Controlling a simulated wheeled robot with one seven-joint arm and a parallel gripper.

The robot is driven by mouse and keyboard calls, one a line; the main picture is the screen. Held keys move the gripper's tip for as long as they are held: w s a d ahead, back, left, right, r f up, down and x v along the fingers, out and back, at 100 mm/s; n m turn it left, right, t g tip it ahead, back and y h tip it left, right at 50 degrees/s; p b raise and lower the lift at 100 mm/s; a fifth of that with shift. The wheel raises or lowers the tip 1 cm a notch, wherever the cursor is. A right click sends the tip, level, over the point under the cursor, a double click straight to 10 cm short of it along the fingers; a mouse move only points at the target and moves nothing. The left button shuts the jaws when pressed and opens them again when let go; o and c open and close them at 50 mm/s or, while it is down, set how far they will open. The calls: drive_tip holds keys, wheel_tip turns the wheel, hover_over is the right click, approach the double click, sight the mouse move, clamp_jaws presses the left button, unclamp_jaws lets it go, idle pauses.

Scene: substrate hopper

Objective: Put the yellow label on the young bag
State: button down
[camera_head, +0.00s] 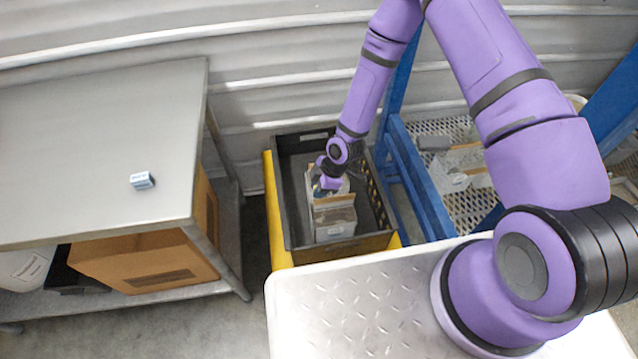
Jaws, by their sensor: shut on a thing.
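My gripper (329,184) is down inside a dark crate (384,215), at the top of a group of grey-white and brown packets or cartons (335,222). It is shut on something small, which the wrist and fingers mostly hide. I cannot tell what that thing is. I cannot make out a yellow label anywhere, and I cannot tell which item, if any, is the young bag.
The crate sits on a yellow stand (277,225). Blue rack posts (425,180) and a mesh shelf (470,205) stand close right of the crate.

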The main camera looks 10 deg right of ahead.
sight(316, 201)
drive_tip(key=shift+f, duration=2.2)
drive_tip(key=shift+c, duration=1.5)
unclamp_jaws()
drive_tip(key=shift+r, duration=3.5)
